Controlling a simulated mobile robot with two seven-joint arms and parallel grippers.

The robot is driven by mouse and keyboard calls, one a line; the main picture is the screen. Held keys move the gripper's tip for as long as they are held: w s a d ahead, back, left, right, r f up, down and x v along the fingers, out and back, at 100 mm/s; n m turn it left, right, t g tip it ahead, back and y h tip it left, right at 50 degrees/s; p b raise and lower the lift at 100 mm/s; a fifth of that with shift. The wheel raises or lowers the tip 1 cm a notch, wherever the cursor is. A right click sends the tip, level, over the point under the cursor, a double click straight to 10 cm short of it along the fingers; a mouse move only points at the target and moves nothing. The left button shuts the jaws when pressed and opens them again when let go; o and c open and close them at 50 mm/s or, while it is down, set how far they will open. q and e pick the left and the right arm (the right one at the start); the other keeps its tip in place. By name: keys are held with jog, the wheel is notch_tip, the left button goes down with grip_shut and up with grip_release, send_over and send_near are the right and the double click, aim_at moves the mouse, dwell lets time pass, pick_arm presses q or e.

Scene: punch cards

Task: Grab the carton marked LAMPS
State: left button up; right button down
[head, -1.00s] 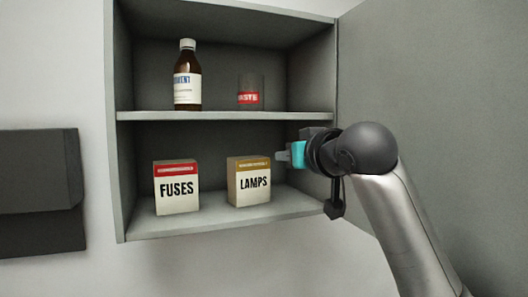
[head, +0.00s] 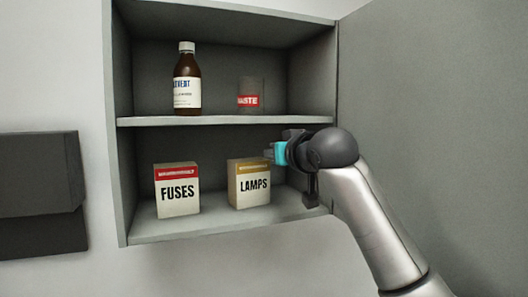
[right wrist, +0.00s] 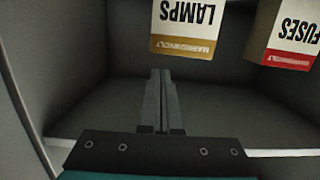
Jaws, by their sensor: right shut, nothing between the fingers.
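The LAMPS carton (head: 250,184), cream with an ochre band on top, stands upright on the lower shelf, right of the middle. In the right wrist view the LAMPS carton (right wrist: 187,25) shows upside down at the top, beyond the fingertips. My right gripper (head: 268,154) is at the carton's upper right, near its top edge. Its two fingers (right wrist: 161,75) lie together with nothing between them. In the wrist view the fingertips point at the carton's ochre band; I cannot tell whether they touch it. My left gripper is not in view.
The FUSES carton (head: 177,190), with a red band, stands left on the same shelf. A brown bottle (head: 187,80) and a container with a red WASTE label (head: 249,97) stand on the upper shelf (head: 215,120). The cabinet door (head: 430,110) is open at right.

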aim_at(264, 160)
jog(key=x, duration=0.1)
jog(key=p+x, duration=0.1)
jog(key=x, duration=0.1)
jog(key=r+p+x, duration=0.1)
jog(key=x, duration=0.1)
jog(key=shift+w+a, duration=0.15)
jog(key=shift+w, duration=0.15)
jog(key=shift+f+p, duration=0.55)
jog(key=shift+f, duration=0.45)
jog(key=shift+f, duration=0.1)
